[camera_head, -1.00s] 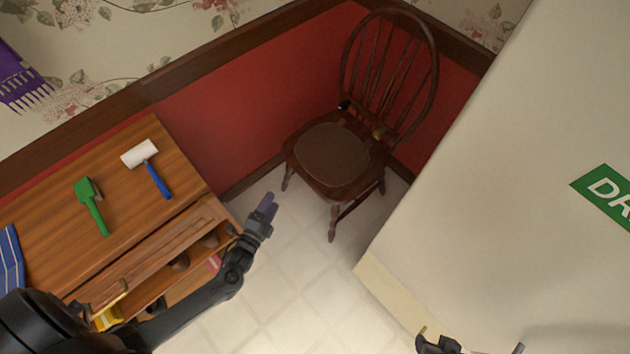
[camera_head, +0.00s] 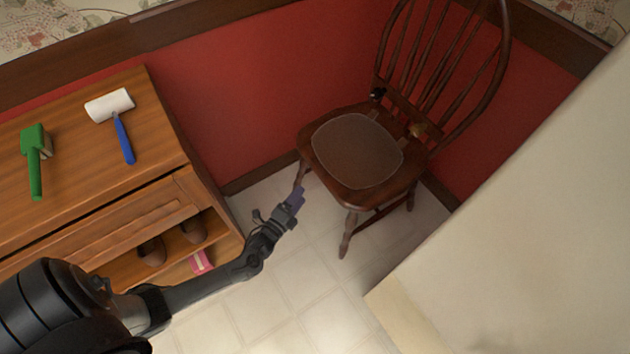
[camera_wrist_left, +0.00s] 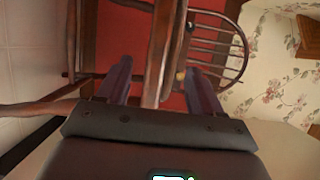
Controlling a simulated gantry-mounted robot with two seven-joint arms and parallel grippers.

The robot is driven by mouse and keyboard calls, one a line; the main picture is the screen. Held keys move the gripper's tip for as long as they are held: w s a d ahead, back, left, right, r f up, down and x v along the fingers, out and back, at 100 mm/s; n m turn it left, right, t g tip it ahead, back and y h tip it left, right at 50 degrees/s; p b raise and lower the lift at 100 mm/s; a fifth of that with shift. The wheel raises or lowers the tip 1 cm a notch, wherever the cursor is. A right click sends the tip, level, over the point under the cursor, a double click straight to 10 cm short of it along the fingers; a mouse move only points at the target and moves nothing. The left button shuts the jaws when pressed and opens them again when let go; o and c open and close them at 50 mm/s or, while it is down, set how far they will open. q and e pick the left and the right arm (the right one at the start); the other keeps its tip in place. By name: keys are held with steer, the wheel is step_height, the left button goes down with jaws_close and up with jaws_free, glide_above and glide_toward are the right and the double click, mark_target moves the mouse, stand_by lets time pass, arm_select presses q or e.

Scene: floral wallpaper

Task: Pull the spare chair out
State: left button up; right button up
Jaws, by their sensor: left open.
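The spare chair (camera_head: 357,151) is dark brown wood with a spindle back and a brown seat pad. It stands upright in the corner against the red wall. My right gripper is out of view.
A wooden cabinet (camera_head: 85,180) stands on the left, with a green brush (camera_head: 36,160) and a lint roller (camera_head: 122,130) on top and shoes inside. A large pale panel (camera_head: 530,240) bounds the right. Tiled floor (camera_head: 290,300) is clear in front of the chair.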

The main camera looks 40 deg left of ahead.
mark_target(317, 175)
arm_select(q)
steer(key=w+b, duration=0.1)
steer(key=w, duration=0.2)
steer(key=w+b, duration=0.1)
steer(key=w, duration=0.1)
steer(key=w+a+b, duration=0.1)
steer(key=w+b, duration=0.1)
steer(key=w, duration=0.1)
steer(key=shift+w+f, duration=0.1)
steer(key=shift+w, duration=0.2)
steer(key=shift+w+b, duration=0.3)
steer(key=shift+w, duration=0.35)
jaws_close()
